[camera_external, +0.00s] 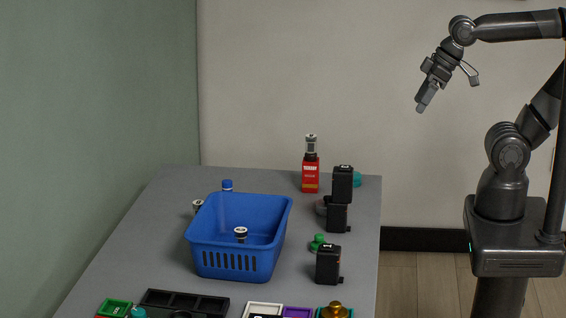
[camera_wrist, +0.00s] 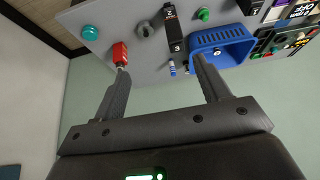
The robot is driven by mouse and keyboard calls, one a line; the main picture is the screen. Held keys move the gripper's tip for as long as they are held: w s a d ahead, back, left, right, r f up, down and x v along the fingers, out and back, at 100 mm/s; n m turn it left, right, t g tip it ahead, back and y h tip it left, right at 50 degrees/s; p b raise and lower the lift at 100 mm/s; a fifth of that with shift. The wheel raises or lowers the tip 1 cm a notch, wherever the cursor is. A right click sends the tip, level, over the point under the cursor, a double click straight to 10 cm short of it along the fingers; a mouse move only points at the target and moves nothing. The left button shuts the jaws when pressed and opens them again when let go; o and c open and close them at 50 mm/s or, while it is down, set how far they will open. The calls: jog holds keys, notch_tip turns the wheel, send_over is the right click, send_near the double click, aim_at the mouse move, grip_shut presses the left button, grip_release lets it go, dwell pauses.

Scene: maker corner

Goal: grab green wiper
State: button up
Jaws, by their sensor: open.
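A small green object (camera_external: 318,242), perhaps the green wiper, lies on the grey table between the blue basket and the black boxes. It also shows at the top of the wrist view (camera_wrist: 204,14); it is too small to tell its exact shape. My gripper (camera_external: 448,92) is open and empty, raised high to the right of the table and well away from the green object. In the wrist view, the two fingers of my gripper (camera_wrist: 161,69) stand wide apart with nothing between them.
A blue basket (camera_external: 240,265) holding small items stands left of the green object. A red bottle (camera_external: 310,176) and a teal object (camera_external: 357,180) are at the back. Trays line the front.

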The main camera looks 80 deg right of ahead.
jog(key=shift+c, duration=0.7)
jog(key=shift+f, duration=0.1)
jog(key=w+a+f+n+g+h, duration=0.1)
jog(key=w+a+f+n+h, duration=0.3)
jog(key=f+n, duration=0.3)
jog(key=w+a+f+n+g+h, duration=0.1)
jog(key=w+f+n+g+h, duration=0.15)
jog(key=w+f+n, duration=0.4)
jog(key=w+a+f+n+t, duration=0.1)
jog(key=a+f+n+t, duration=0.2)
jog(key=a+f+n, duration=0.2)
jog(key=w+a+f+n+t, duration=0.1)
jog(key=a+f+n+t, duration=0.2)
jog(key=a+f+n, duration=0.2)
jog(key=w+a+f+n+t+h, duration=0.1)
jog(key=a+f+n+t, duration=0.2)
jog(key=a+f+n, duration=0.2)
jog(key=shift+w+a+f+n, duration=0.3)
jog(key=shift+a+f+n, duration=0.1)
jog(key=shift+a, duration=0.25)
jog(key=x, duration=1)
jog(key=shift+w+f, duration=0.25)
jog(key=shift+w, duration=0.1)
jog(key=shift+c, duration=0.3)
